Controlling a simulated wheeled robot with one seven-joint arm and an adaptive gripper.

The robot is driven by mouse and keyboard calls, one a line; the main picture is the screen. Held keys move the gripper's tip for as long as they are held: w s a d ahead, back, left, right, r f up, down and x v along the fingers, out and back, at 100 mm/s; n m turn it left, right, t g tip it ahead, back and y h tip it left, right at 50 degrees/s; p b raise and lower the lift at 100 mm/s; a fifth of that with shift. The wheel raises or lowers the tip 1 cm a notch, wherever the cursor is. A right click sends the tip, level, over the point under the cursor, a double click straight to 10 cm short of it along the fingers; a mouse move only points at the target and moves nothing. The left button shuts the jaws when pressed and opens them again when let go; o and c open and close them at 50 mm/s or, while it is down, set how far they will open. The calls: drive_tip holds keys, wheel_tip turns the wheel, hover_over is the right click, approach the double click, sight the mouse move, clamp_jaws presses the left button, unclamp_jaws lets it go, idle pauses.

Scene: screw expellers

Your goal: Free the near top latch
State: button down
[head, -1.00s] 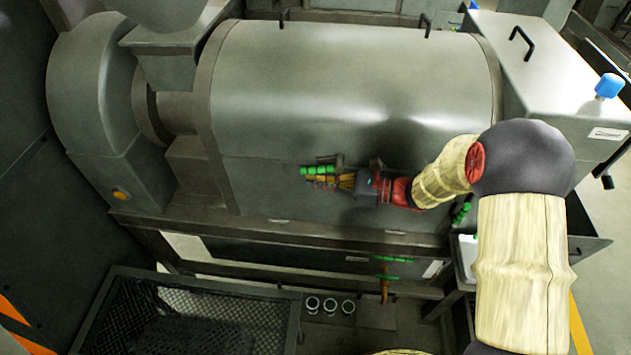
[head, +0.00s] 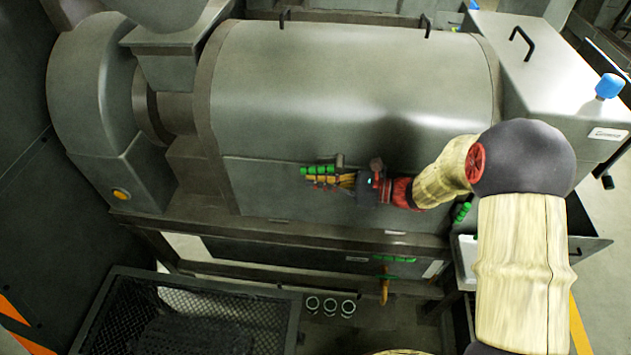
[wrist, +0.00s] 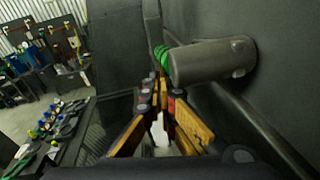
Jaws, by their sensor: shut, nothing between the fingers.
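The near top latch (head: 318,170) shows a green grip on the front of the machine's barrel casing (head: 350,90), just below the seam of the curved cover. In the wrist view a grey cylinder (wrist: 212,60) stands out from the casing, with the green grip (wrist: 162,56) beyond it, close to my fingertips. My gripper (head: 318,183) lies along the casing front and points left, its fingers just below the green grip. In the wrist view my gripper (wrist: 159,84) has its fingers converging at the tips, with nothing seen between them. Whether the fingers touch the grip cannot be told.
Another green handle (head: 394,260) hangs below the casing over an orange rod (head: 384,290). A black mesh bin (head: 290,325) stands below at left. A grey box housing (head: 545,75) with a blue knob (head: 609,86) stands at right.

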drive_tip(key=v, duration=1.2)
drive_tip(key=s+d+f+n+g+h+b, duration=0.1)
drive_tip(key=s+d+f+n+g+h, duration=0.1)
drive_tip(key=s+f+n+h, duration=0.4)
drive_tip(key=s+d+f+n+g+h+b, duration=0.2)
drive_tip(key=s+f+n+g, duration=0.15)
drive_tip(key=s, duration=0.45)
drive_tip(key=s+d+r+n+t+h+b, duration=0.5)
drive_tip(key=s+d+n+t+h+b, duration=0.2)
drive_tip(key=n+b, duration=0.5)
drive_tip(key=shift+s+d+r+t+h+b, duration=0.35)
drive_tip(key=shift+s+t+h+b, duration=0.35)
drive_tip(key=shift+s+b, duration=0.45)
